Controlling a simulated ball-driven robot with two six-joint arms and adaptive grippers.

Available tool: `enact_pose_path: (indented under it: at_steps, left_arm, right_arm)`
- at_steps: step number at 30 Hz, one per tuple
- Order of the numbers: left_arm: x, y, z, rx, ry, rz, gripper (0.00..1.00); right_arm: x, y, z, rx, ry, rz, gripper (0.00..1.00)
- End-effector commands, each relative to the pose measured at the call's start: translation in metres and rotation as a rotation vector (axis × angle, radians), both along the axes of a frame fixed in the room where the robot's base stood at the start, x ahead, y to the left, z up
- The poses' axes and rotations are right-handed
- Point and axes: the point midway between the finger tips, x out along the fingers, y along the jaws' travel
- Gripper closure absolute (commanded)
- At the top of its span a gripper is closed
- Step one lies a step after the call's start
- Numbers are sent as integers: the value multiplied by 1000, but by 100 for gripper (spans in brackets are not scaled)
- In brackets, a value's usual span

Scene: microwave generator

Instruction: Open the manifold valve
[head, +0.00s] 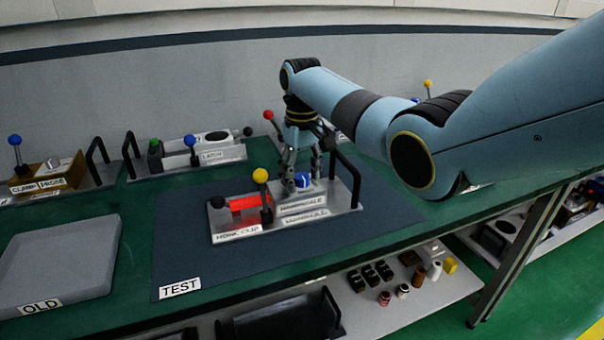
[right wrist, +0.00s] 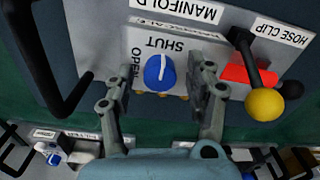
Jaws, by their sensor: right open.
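The manifold valve is a round blue knob (right wrist: 159,73) with a white mark, on a grey panel marked SHUT and OPEN. The white mark runs roughly toward the SHUT lettering in the right wrist view. The knob (head: 303,181) also shows in the head view, partly hidden by the fingers. My right gripper (head: 302,184) points down over it. Its fingers (right wrist: 168,108) are open, one on each side of the knob, with gaps visible; contact is not seen. My left gripper is not in view.
The grey manifold module (head: 345,207) stands on the dark TEST mat (head: 185,250). Beside the knob are a yellow-ball lever (head: 262,187), a red hose clip part (head: 248,203) and a black handle (head: 347,178). An empty OLD tray (head: 60,260) lies left; other modules stand behind.

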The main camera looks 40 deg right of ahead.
Motion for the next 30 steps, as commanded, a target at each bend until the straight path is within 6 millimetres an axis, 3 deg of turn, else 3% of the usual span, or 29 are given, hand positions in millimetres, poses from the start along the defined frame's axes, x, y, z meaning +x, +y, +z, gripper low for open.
enact_pose_path:
  at_steps: [2,14,23,30]
  left_arm:
    - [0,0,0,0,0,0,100]
    - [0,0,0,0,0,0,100]
    - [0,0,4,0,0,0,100]
    - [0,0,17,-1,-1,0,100]
  right_arm:
    - [0,0,0,0,0,0,49]
    - [0,0,0,0,0,0,100]
    - [0,0,1,0,1,38,100]
    - [0,0,3,1,2,176,100]
